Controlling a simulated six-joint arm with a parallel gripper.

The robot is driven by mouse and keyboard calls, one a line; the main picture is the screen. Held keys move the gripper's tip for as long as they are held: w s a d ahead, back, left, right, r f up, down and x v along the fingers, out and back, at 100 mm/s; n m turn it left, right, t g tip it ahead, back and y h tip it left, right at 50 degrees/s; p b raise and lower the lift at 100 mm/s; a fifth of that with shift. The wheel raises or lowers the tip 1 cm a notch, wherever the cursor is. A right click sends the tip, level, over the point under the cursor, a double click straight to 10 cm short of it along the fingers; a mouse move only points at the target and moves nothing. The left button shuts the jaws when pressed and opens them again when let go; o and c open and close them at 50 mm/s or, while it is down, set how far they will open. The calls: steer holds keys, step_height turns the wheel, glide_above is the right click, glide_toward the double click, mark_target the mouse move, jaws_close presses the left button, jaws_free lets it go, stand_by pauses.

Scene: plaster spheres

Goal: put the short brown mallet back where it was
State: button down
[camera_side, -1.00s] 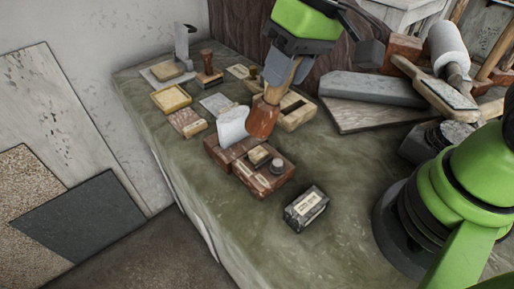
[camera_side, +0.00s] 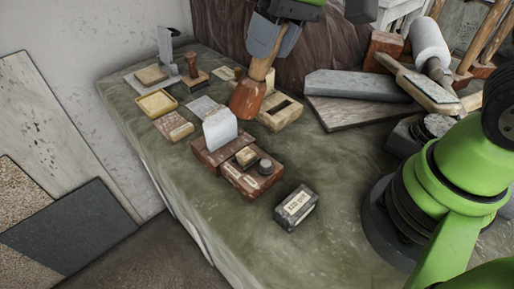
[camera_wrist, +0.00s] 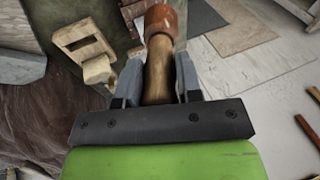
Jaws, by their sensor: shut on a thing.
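The short brown mallet has a reddish-brown head (camera_side: 248,100) and a lighter wooden handle (camera_side: 261,69). My gripper (camera_side: 270,46) is shut on the handle, and the head hangs down, slightly tilted. In the wrist view the handle (camera_wrist: 159,72) lies between the two grey fingers of my gripper (camera_wrist: 160,85), with the head (camera_wrist: 163,20) beyond them. In the side view the head is just left of a pale slotted wooden block (camera_side: 281,112) and behind an upright white card (camera_side: 220,131). I cannot tell how high the head is above the table.
A reddish box (camera_side: 236,170) with small items is in front of the mallet. A dark labelled box (camera_side: 297,207) stands nearer. Stamps and small trays (camera_side: 157,103) are at the back left; a grey stone bar (camera_side: 355,86) is at the right. The green tabletop (camera_side: 200,220) is clear at front left.

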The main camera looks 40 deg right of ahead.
steer(key=s+d+f+g+h, duration=0.1)
steer(key=s+d+f+h, duration=0.15)
steer(key=d, duration=0.35)
steer(key=s+d+f+g+h, duration=0.1)
steer(key=d+f, duration=0.2)
steer(key=d, duration=0.3)
step_height(320, 180, down, 9)
steer(key=shift+s+f, duration=0.15)
steer(key=shift+d+f, duration=0.1)
steer(key=c, duration=0.8)
jaws_free()
